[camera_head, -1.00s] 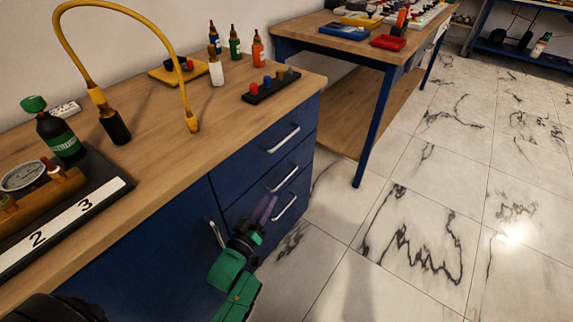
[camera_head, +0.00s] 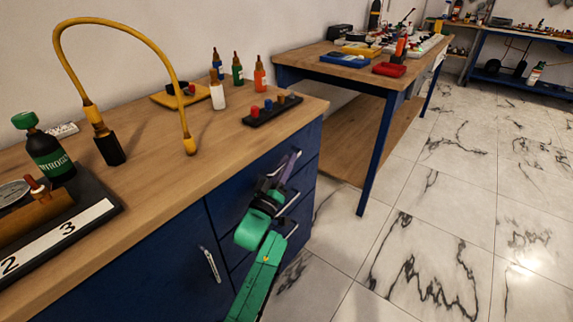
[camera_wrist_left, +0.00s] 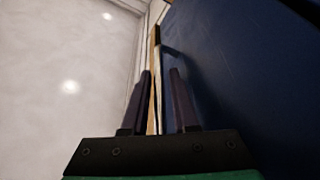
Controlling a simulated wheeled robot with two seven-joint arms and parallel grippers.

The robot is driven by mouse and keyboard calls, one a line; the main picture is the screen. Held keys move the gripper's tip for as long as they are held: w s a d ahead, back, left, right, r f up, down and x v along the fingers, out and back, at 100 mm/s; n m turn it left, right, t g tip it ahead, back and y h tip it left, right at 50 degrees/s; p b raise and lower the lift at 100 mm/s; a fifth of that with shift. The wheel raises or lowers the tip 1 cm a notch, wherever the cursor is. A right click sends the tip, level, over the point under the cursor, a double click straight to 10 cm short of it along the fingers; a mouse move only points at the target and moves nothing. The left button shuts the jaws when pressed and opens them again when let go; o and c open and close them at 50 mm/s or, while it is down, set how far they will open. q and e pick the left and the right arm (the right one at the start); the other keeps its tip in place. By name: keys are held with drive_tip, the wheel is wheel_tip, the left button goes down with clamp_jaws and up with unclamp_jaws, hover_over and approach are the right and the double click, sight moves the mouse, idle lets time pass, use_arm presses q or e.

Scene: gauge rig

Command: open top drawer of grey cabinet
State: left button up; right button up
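The cabinet with drawers (camera_head: 235,203) is blue with a wooden top; I see no grey cabinet. Its top drawer (camera_head: 258,172) looks shut, flush with the front. The top drawer's silver handle (camera_head: 297,157) is partly hidden by my left gripper (camera_head: 288,168), which is right at it. In the left wrist view, the two dark fingers of my left gripper (camera_wrist_left: 160,100) stand apart. A pale strip shows between them; I cannot tell whether it is the handle or the worktop edge. Contact with the handle is not clear. My right gripper is not in view.
Lower drawer handles (camera_head: 288,203) are partly behind my left arm. A door handle (camera_head: 211,265) is further left. Bottles, a yellow hose (camera_head: 120,25) and a black peg strip (camera_head: 272,111) stand on the worktop. A blue-legged table (camera_head: 376,155) is beyond; tiled floor at right is clear.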

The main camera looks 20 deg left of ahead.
use_arm(q)
clamp_jaws()
idle(1.4)
